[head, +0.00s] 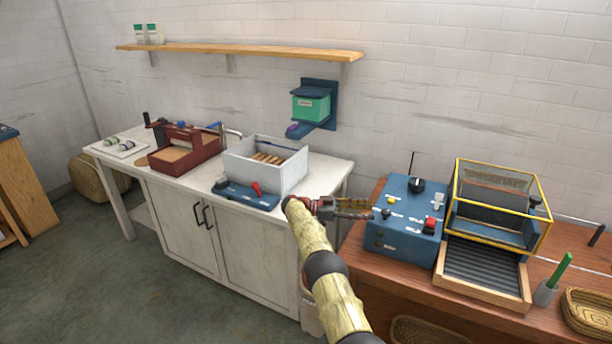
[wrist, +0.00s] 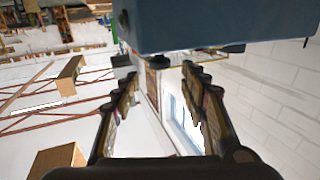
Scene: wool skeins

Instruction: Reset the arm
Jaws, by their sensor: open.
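My gripper (head: 371,208) is at the end of my outstretched arm in the middle of the head view. It appears just left of the blue control box (head: 392,238); whether it touches the box cannot be told. In the wrist view its two fingers (wrist: 161,76) stand apart, with nothing held between them. A large dark blue body (wrist: 215,22) fills the top of the wrist view, close beyond the fingertips.
A white counter (head: 130,173) on the left holds a white bin (head: 262,176), a dark red device (head: 185,158) and a blue switch panel (head: 240,195). The wooden table (head: 395,285) at right bears a yellow-framed machine (head: 495,200) and a cup (head: 545,292). A shelf (head: 240,52) hangs above.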

